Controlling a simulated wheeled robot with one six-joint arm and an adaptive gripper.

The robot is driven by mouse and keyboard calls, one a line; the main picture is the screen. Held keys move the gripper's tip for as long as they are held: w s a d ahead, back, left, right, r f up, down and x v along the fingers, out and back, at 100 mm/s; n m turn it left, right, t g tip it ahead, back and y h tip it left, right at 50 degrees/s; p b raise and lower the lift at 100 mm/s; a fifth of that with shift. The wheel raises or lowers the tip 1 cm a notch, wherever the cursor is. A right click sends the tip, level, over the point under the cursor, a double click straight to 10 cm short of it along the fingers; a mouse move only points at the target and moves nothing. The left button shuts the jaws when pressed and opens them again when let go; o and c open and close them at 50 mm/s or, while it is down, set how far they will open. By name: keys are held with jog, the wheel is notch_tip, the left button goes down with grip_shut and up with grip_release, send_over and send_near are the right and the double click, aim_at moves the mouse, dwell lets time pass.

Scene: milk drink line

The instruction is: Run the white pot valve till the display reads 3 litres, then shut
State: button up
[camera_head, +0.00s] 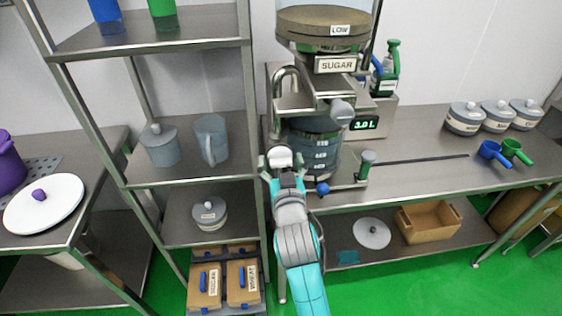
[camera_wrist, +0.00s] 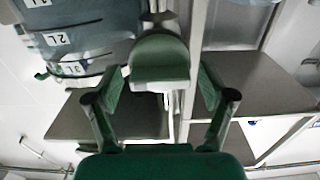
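The display (camera_head: 366,124) reads 3.0 L. A white knob (camera_head: 279,156), which looks like the white valve's handle, stands at the left front of the pot. It also shows in the wrist view (camera_wrist: 160,62), tinted green. My gripper (camera_head: 281,162) has its fingers on either side of this knob; in the wrist view small gaps show between the fingers and the knob. The clear pot (camera_head: 312,150) with litre marks stands under the sugar hopper; its marks also show in the wrist view (camera_wrist: 75,40). Whether the valve is open or shut cannot be told.
A blue knob (camera_head: 322,188) and a green-topped valve (camera_head: 366,160) sit at the pot's front. The sugar hopper (camera_head: 328,35) stands above. A steel shelf rack (camera_head: 185,175) is close on the left. The counter (camera_head: 430,145) is mostly clear to the right.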

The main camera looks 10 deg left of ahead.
jog(key=v, duration=1.2)
dwell(0.4)
jog(key=s+d+f+g+h, duration=0.1)
jog(key=s+d+f, duration=1.3)
jog(key=s+f, duration=0.1)
jog(key=s+d+m+h, duration=0.1)
jog(key=s+d, duration=0.3)
jog(key=s, duration=0.7)
jog(key=s+d+m+g+h, duration=0.1)
jog(key=s+d, duration=0.4)
jog(key=s, duration=0.7)
jog(key=shift+s+m+g+h, duration=0.3)
jog(key=shift+m+h, duration=0.2)
jog(key=shift+h, duration=0.5)
